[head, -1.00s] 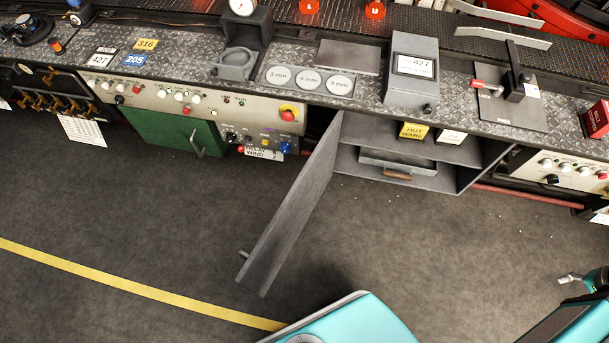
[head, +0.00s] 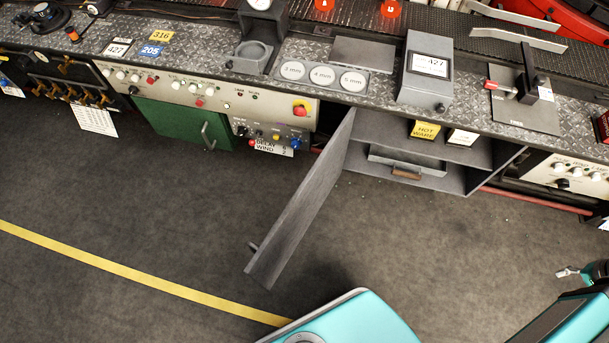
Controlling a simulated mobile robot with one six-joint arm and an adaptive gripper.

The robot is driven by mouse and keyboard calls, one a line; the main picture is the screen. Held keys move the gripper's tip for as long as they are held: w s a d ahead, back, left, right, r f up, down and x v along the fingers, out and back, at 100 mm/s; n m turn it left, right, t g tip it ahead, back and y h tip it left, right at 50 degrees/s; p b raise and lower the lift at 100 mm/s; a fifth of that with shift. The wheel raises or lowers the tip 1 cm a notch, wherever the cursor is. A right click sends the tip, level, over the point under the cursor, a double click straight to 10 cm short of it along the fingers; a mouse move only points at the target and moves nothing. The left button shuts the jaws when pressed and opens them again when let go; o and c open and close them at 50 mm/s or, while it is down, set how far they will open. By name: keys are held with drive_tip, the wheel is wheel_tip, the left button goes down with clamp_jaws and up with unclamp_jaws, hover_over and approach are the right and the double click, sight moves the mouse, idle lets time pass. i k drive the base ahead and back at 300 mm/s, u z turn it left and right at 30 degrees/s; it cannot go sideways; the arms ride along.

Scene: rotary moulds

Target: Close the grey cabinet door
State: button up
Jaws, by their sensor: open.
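The grey cabinet door (head: 300,210) stands wide open in the head view, swung out from its hinge edge at the left side of the cabinet opening. A small handle (head: 253,246) shows near its free end. The grey cabinet (head: 480,155) is open to the right of the door, with a shelf and a drawer or tray (head: 422,170) with a brown handle inside. My gripper (head: 568,273) is at the lower right edge, open and empty, well apart from the door.
A green door (head: 178,122) with a handle is shut to the left. The dark floor (head: 150,220) around the grey door is clear, with a yellow line (head: 130,272) across it.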

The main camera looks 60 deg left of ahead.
sight(269, 259)
drive_tip(key=k, duration=2.2)
drive_tip(key=u, duration=1.1)
drive_tip(key=i, duration=1)
drive_tip(key=u, duration=0.05)
